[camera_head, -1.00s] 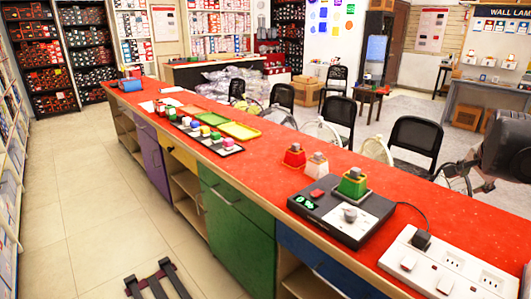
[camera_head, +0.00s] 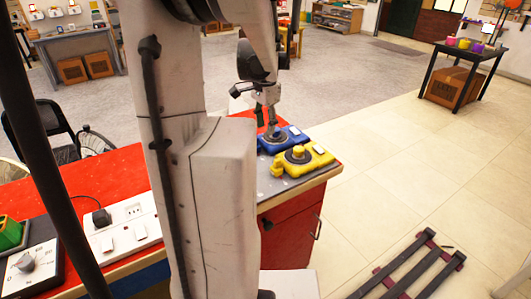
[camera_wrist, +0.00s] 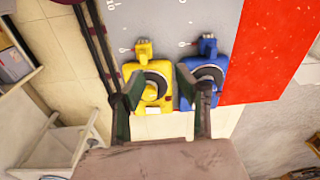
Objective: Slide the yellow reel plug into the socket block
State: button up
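The yellow reel (camera_head: 303,157) lies flat on a grey surface at the counter's end. In the wrist view the yellow reel (camera_wrist: 155,87) has a black hub, and its small yellow plug (camera_wrist: 143,48) sits at its upper edge. A blue reel (camera_head: 283,138) with its own plug lies beside it; it also shows in the wrist view (camera_wrist: 208,74). My gripper (camera_wrist: 160,84) is open and empty above the reels, its fingers apart. In the head view my gripper (camera_head: 270,122) is above the blue reel. I cannot clearly identify the socket block.
A white socket strip (camera_head: 120,237) with a black plug lies on the red counter (camera_head: 110,177). A black instrument (camera_head: 35,268) and green block stand left of it. My arm hides part of the counter. Open tiled floor (camera_head: 410,160) lies to the right.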

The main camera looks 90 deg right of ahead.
aim_at(278, 159)
jog(key=s+a+m, duration=0.1)
jog(key=s, duration=0.3)
jog(key=shift+y, duration=0.3)
notch_tip(278, 159, down, 14)
jog(key=shift+a+r+b, duration=0.1)
jog(key=shift+r+b, duration=0.1)
jog(key=shift+b, duration=0.35)
jog(key=shift+c, duration=0.5)
grip_shut()
